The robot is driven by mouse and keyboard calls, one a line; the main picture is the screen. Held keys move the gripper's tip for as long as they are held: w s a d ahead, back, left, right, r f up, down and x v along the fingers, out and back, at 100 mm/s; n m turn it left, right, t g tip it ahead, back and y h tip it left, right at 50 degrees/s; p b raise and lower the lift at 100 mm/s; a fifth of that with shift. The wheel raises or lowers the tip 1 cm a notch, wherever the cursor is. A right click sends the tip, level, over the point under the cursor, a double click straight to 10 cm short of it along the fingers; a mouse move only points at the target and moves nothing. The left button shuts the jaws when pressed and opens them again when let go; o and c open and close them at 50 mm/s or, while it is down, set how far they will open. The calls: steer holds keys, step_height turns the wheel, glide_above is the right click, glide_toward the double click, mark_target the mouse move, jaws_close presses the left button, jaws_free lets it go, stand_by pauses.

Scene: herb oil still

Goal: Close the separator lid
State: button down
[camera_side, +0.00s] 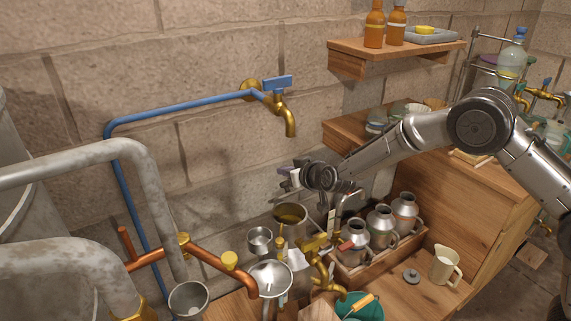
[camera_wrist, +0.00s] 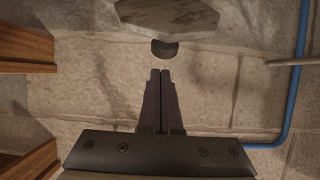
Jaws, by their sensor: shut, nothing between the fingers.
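An open metal pot (camera_side: 289,221) with yellow liquid stands low by the wall in the side view. It looks like the separator, with its mouth uncovered. My gripper (camera_side: 286,182) is above it, close to the wall. In the wrist view my gripper (camera_wrist: 160,72) has its two dark fingers together, with nothing between them. A pale grey plate (camera_wrist: 165,17) with angled edges and a dark rounded tab (camera_wrist: 165,49) lies just beyond the fingertips, apparently apart from them. It may be the lid, but I cannot tell for sure. My wrist hides part of this area in the side view.
A brass tap (camera_side: 287,115) on a blue pipe (camera_side: 180,108) juts from the wall above left. Metal cans (camera_side: 379,224) stand in a wooden crate on the right. A funnel (camera_side: 269,278) and a brass tap (camera_side: 318,252) are in front. Wooden shelves (camera_side: 392,50) are at upper right.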

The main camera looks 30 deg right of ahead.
steer(key=shift+s+f, duration=0.5)
steer(key=shift+s, duration=0.1)
